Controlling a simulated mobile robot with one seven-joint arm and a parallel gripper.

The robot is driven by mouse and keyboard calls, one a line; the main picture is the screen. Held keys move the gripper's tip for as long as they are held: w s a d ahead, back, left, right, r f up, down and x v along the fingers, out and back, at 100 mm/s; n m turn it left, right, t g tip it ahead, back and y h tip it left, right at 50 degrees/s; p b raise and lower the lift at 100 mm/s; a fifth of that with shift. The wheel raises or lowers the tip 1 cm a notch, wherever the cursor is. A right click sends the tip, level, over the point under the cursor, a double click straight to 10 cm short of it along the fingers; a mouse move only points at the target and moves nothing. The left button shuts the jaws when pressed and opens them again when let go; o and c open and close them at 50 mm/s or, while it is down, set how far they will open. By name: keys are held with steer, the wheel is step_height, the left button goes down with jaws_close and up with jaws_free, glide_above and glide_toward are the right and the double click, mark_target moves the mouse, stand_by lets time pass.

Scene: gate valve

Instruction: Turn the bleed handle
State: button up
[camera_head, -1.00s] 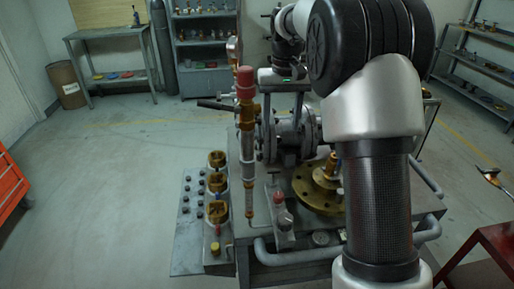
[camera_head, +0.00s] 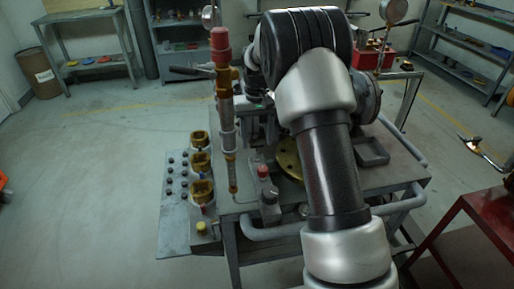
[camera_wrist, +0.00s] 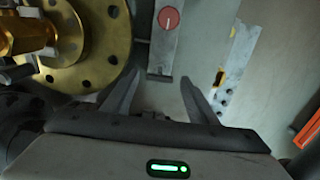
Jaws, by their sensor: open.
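A small red round knob (camera_wrist: 168,19) with a white mark sits on a narrow grey block in the wrist view. A red-topped knob on a grey block (camera_head: 264,171) at the front of the bench looks like the same part. I cannot tell for certain which part is the bleed handle. My gripper (camera_wrist: 160,78) is open and empty, its fingertips apart and below the red knob in the picture. A brass flange (camera_wrist: 95,65) with bolt holes lies left of the fingers. In the head view my arm hides the gripper and much of the valve.
A tall pipe with a red cap (camera_head: 220,45) stands left of my arm. Several brass fittings (camera_head: 200,162) line the grey side panel (camera_head: 172,226). A grey pipe rail (camera_head: 270,232) runs along the bench front. A red table (camera_head: 480,225) stands right. Open floor lies left.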

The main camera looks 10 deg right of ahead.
mark_target(257, 151)
steer(key=shift+f, duration=1.5)
steer(key=shift+c, duration=0.3)
steer(key=c, duration=1)
